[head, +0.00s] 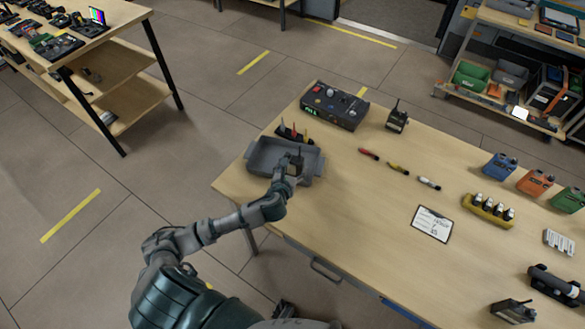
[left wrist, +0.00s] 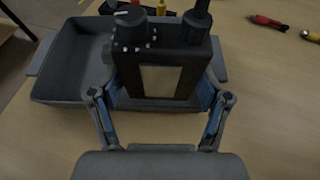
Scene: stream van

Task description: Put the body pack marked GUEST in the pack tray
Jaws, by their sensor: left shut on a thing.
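My left gripper (head: 289,172) is shut on a dark body pack (head: 296,162), which is upright at the grey pack tray (head: 262,158). In the left wrist view the pack (left wrist: 160,68) sits between the two fingers (left wrist: 162,98), with a knob and antenna stubs on top and a pale label plate facing me. I cannot read any name on the plate. The tray (left wrist: 68,68) spreads behind and left of the pack, its floor bare on the left. I cannot tell whether the pack's base touches the tray floor. My right gripper is not in view.
Another dark pack (head: 397,118) stands behind, right of a control box (head: 335,106). A similar dark device (head: 513,311) is at the front right. A rack of coloured markers (head: 294,134) stands just behind the tray. Loose markers (head: 398,168) and a clipboard (head: 432,224) lie to the right.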

